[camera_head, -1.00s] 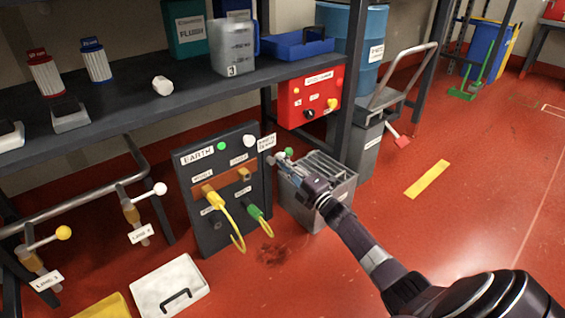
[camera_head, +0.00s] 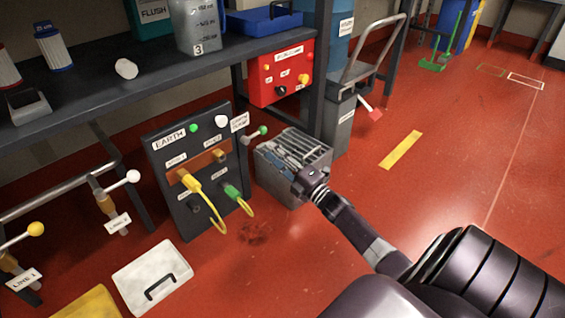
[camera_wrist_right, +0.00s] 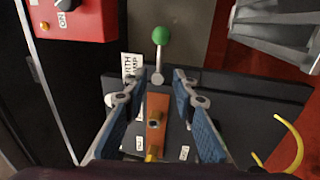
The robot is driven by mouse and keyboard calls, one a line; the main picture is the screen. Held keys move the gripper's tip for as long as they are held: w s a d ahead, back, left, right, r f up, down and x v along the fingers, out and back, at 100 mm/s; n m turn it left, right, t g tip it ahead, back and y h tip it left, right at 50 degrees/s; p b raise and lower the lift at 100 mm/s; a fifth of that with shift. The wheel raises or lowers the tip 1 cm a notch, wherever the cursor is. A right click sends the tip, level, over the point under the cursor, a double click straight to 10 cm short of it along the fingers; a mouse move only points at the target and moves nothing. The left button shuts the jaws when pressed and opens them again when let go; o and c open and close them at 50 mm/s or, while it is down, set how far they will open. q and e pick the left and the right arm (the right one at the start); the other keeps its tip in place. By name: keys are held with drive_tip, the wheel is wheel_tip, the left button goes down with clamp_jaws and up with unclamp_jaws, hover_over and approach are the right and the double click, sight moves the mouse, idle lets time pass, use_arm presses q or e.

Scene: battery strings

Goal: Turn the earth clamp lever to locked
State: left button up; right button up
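The earth clamp lever (camera_head: 250,137) has a green ball knob and sits at the right edge of the dark EARTH board (camera_head: 163,190), by a white label (camera_head: 239,122). In the head view it slants up to the right. In the right wrist view the lever (camera_wrist_right: 160,60) points up the picture, its green knob near the top. My right gripper (camera_head: 279,152) is right of and below the lever in the head view, in front of a grey slatted box. In the wrist view its blue-padded fingers (camera_wrist_right: 160,80) are apart with nothing gripped, the lever's base showing between their tips. My left gripper is out of view.
Yellow and green cables (camera_head: 215,205) hang from the board's front. A red box (camera_head: 280,77) is above and behind the lever. The grey slatted box (camera_head: 275,175) stands close beside the board. Open red floor lies to the right.

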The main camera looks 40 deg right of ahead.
drive_tip(key=shift+v, duration=2.35)
